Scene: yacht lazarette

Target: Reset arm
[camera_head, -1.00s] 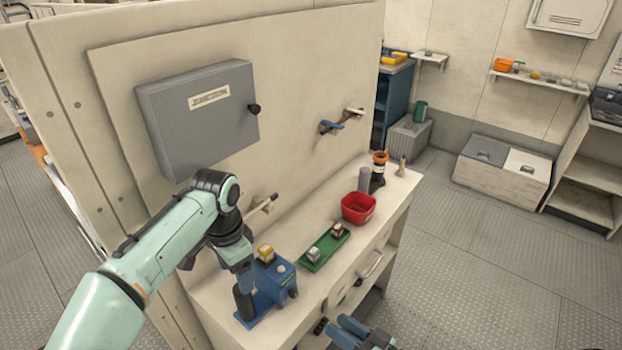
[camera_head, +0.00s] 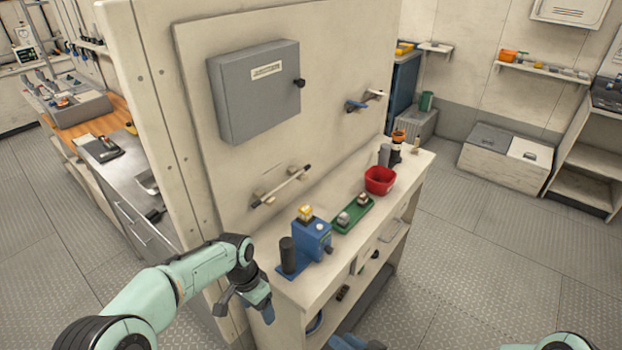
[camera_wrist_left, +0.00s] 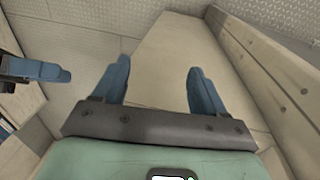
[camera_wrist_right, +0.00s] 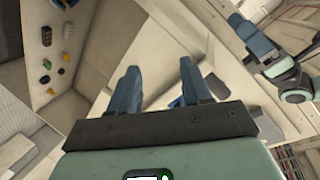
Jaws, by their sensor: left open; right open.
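My left gripper (camera_head: 255,304) is open and empty at the near end of the bench, apart from the bench objects. Its two blue fingers stand spread in the left wrist view (camera_wrist_left: 160,85), with nothing between them. My right gripper (camera_head: 352,342) is cut off at the bottom edge of the head view, low beside the bench front. Its fingers are spread and empty in the right wrist view (camera_wrist_right: 159,85). Part of my left arm and gripper also shows at the upper right there.
The bench (camera_head: 285,285) carries a blue device (camera_head: 312,240), a green tray (camera_head: 352,215) with small blocks and a red bin (camera_head: 380,180). A panel with a grey junction box (camera_head: 255,95) rises behind. Floor (camera_head: 480,260) is clear at right.

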